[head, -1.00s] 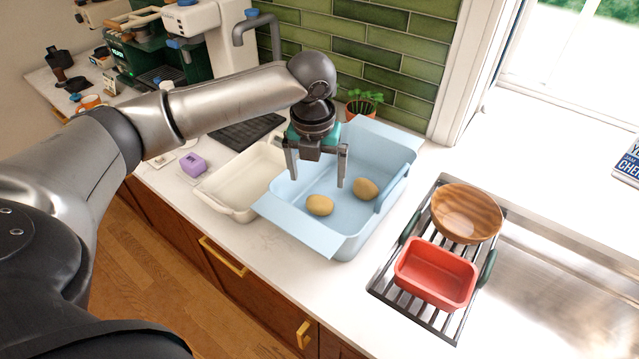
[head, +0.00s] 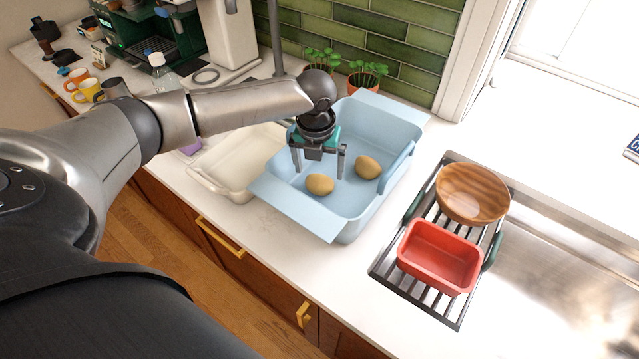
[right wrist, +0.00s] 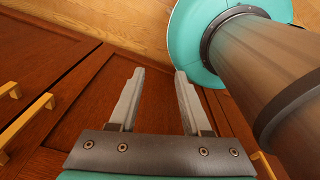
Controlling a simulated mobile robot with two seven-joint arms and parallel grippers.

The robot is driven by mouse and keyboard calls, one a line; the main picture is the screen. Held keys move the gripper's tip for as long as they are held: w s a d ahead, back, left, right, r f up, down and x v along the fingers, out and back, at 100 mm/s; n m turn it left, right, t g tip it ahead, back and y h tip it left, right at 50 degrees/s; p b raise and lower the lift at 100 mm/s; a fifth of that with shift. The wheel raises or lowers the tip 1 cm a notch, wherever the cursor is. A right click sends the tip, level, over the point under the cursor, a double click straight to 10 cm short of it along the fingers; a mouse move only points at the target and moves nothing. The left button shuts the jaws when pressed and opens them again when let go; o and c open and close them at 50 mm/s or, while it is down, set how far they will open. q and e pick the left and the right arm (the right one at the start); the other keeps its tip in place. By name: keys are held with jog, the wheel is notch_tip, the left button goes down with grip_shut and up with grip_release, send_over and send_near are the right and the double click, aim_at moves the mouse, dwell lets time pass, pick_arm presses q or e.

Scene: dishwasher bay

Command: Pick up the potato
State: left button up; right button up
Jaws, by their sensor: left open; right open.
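Two tan potatoes lie in a light blue bin (head: 268,192) on the counter. One potato (head: 320,184) is nearer the front, and the other potato (head: 368,167) is to its right and farther back. My left gripper (head: 319,173) is open, fingers pointing down, over the bin just above and behind the front potato. Its fingers appear to straddle that potato from this view; I cannot tell the exact height, and no contact is clear. My right gripper (right wrist: 158,72) is open and empty in the right wrist view, in front of brown cabinet doors.
A cream tray (head: 207,183) stands left of the bin. A dark rack (head: 447,312) at right holds a wooden bowl (head: 472,193) and a red container (head: 439,257), beside the metal sink (head: 560,290). Potted plants (head: 366,76) stand behind the bin.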

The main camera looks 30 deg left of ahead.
aim_at(319, 179)
pick_arm(q)
jog(key=f, duration=0.4)
jog(key=shift+w+a+f, duration=0.15)
jog(key=shift+w+f, duration=0.15)
jog(key=shift+f, duration=0.1)
jog(key=c, duration=1.2)
